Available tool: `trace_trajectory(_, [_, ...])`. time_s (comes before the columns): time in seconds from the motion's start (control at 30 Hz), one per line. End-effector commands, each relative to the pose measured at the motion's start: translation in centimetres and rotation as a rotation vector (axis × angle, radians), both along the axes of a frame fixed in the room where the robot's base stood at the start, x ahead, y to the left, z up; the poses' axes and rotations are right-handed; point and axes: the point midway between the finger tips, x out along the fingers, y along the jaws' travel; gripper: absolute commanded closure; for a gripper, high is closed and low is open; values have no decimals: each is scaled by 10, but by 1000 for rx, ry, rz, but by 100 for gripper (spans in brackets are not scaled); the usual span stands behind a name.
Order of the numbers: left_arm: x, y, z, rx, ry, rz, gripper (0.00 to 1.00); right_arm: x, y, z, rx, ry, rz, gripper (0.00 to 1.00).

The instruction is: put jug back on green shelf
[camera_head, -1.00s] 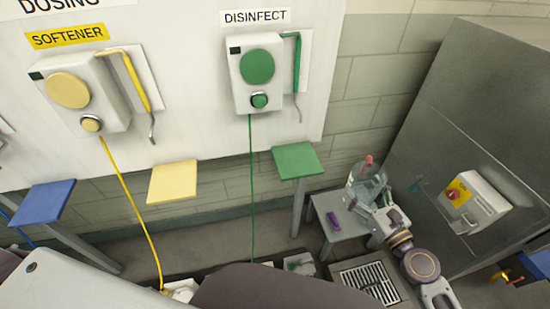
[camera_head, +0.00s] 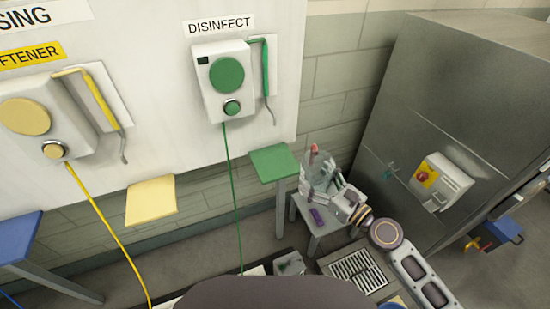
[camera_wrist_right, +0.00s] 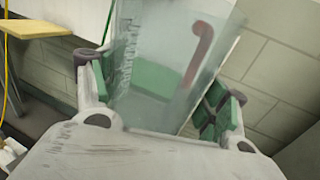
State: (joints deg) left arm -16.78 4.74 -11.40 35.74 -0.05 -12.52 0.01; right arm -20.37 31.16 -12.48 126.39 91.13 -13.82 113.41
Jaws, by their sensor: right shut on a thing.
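The clear jug (camera_head: 318,170) with a red part at its top is held at the far end of my right arm, near the green shelf. My right gripper (camera_head: 332,188) is shut on it. In the right wrist view the see-through jug (camera_wrist_right: 165,65) stands between the two fingers (camera_wrist_right: 160,105), its red part showing. The green shelf (camera_head: 274,163) is a small flat top on a grey post, just left of the jug in the head view, and its top is bare. My left gripper is not in view.
A yellow shelf (camera_head: 150,199) and a blue shelf (camera_head: 18,236) are further left. A green hose (camera_head: 232,190) hangs from the disinfect dispenser (camera_head: 222,82). A steel cabinet (camera_head: 440,120) stands at right.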

Motion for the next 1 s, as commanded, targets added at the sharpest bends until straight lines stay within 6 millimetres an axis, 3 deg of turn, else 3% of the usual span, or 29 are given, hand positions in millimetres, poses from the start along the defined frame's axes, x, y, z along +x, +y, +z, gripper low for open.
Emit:
trace_trajectory(0.33, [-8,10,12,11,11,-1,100,19,16,3,1,-2,0,64])
trace_trajectory(0.77, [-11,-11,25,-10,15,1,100,53,44,3,2,-2,-1,64])
trace_trajectory(1.0, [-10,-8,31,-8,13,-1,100,73,61,3,1,-2,0,64])
